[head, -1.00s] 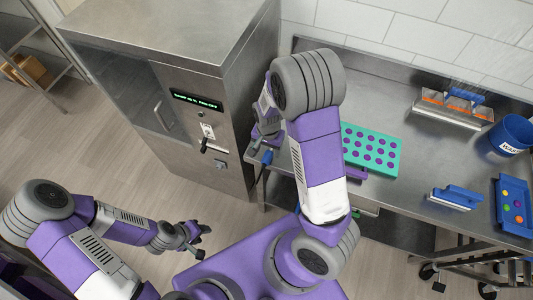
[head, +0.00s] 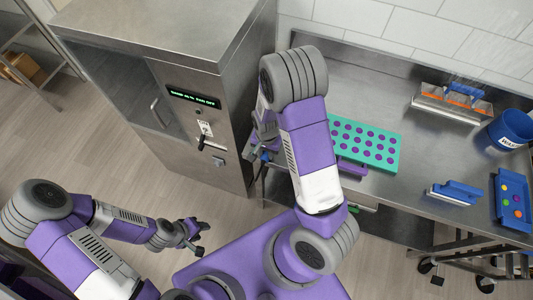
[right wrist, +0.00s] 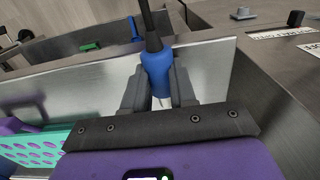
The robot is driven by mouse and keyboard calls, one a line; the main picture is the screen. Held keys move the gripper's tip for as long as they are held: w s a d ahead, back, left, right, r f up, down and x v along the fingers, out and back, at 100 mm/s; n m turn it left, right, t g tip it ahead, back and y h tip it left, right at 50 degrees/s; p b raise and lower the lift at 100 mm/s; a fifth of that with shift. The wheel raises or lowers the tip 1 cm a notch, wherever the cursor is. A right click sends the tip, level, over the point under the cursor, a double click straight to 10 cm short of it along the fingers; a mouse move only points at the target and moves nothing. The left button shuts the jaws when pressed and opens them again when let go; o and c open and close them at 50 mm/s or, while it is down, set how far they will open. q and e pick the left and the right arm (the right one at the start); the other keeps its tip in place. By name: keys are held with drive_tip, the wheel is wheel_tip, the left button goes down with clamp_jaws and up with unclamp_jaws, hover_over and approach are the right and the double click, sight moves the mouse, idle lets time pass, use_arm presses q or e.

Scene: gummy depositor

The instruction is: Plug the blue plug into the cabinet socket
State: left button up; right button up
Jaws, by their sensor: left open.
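The blue plug (right wrist: 157,70) is between the two fingers of my right gripper (right wrist: 158,92), which is shut on it. Its black cable (right wrist: 149,28) runs toward the top of the right wrist view. In the head view the plug (head: 265,155) shows as a small blue spot below my right wrist, between the steel cabinet (head: 190,110) and the bench. A small dark grey square, seemingly the socket (head: 218,161), is on the cabinet front under a black lever, apart from the plug. My left gripper (head: 195,236) is open and empty over the floor, lower left.
The steel bench (head: 385,200) stands right of the cabinet. It holds a teal tray with purple dots (head: 372,145), a blue-handled scraper (head: 457,194), a blue bucket (head: 511,131) and a blue tray (head: 513,207). Open floor (head: 150,185) lies before the cabinet.

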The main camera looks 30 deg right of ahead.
idle(0.7)
wheel_tip(320, 180, up, 10)
drive_tip(key=p, duration=0.1)
drive_tip(key=shift+p, duration=0.35)
drive_tip(key=o, duration=0.5)
drive_tip(key=shift+c, duration=0.2)
clamp_jaws()
